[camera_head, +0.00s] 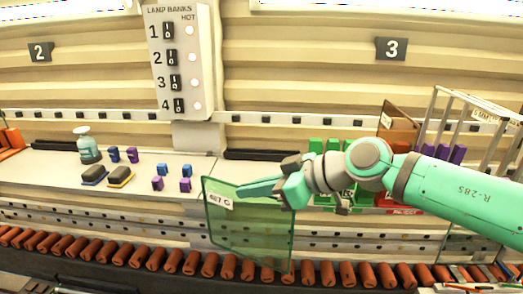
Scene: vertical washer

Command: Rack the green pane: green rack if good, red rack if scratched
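The green pane (247,232) is a translucent sheet with a darker green edge. It hangs upright and slightly turned in front of the roller line, with a white label (221,200) near its upper left. My gripper (240,190) reaches in from the right and is shut on the pane near its top edge. Green rack parts (324,200) show behind my wrist, mostly hidden. A red rack front with white lettering (404,211) shows below my forearm, partly covered. I cannot make out any scratch on the pane from here.
A row of orange rollers (120,252) runs along the front. The pale bench (120,178) on the left holds a spray bottle (88,146), two dark pads (95,174) and several small blue and purple blocks. A lamp panel (177,60) stands behind. A metal frame (470,115) stands at right.

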